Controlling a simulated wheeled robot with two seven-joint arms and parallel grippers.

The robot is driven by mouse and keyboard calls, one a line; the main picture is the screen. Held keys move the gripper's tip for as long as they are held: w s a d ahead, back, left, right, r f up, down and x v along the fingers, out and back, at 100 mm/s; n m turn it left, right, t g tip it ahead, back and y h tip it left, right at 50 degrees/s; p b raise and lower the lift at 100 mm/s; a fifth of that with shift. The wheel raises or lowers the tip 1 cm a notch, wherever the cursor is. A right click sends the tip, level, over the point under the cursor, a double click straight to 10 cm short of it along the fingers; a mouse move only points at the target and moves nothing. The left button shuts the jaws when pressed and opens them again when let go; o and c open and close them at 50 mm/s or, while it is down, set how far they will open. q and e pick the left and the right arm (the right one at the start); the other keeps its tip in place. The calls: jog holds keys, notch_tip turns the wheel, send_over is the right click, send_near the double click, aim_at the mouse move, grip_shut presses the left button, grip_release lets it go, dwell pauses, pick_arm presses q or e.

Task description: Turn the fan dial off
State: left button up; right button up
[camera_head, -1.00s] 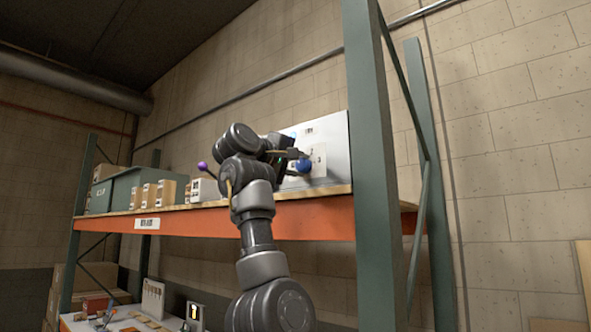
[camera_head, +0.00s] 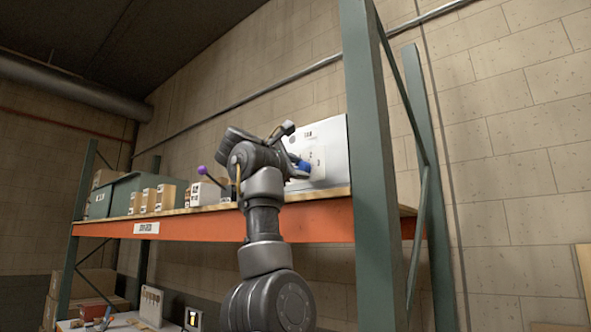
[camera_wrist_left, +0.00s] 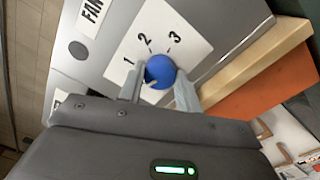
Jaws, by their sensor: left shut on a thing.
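The fan dial (camera_head: 304,167) is a round blue knob on a light grey box (camera_head: 335,140) on the shelf. In the left wrist view the dial (camera_wrist_left: 164,68) sits on a white plate (camera_wrist_left: 190,38) marked 1, 2 and 3, beside a FAN label (camera_wrist_left: 91,12). My left gripper (camera_wrist_left: 158,92) has one finger on each side of the dial and is shut on it. In the head view my left gripper (camera_head: 297,164) is partly hidden by its own wrist. The dial's exact setting cannot be told. My right gripper is not in view.
The box stands on an orange-edged shelf (camera_head: 190,228), close to a green rack post (camera_head: 366,200) at the right. Left of my arm are a purple-knobbed lever (camera_head: 202,170), small cartons (camera_head: 165,196) and a green bin (camera_head: 112,196).

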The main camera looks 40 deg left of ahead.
pick_arm(q)
jog(key=shift+w+f+n, duration=0.1)
jog(key=shift+f+n, duration=0.1)
jog(key=shift+n, duration=0.4)
jog(key=shift+d, duration=0.1)
jog(key=o, duration=1)
jog(key=shift+r, duration=0.1)
jog(key=shift+s+b, duration=0.35)
jog(key=shift+s, duration=0.05)
jog(key=s+b, duration=0.5)
jog(key=s, duration=0.5)
jog(key=shift+b, duration=0.4)
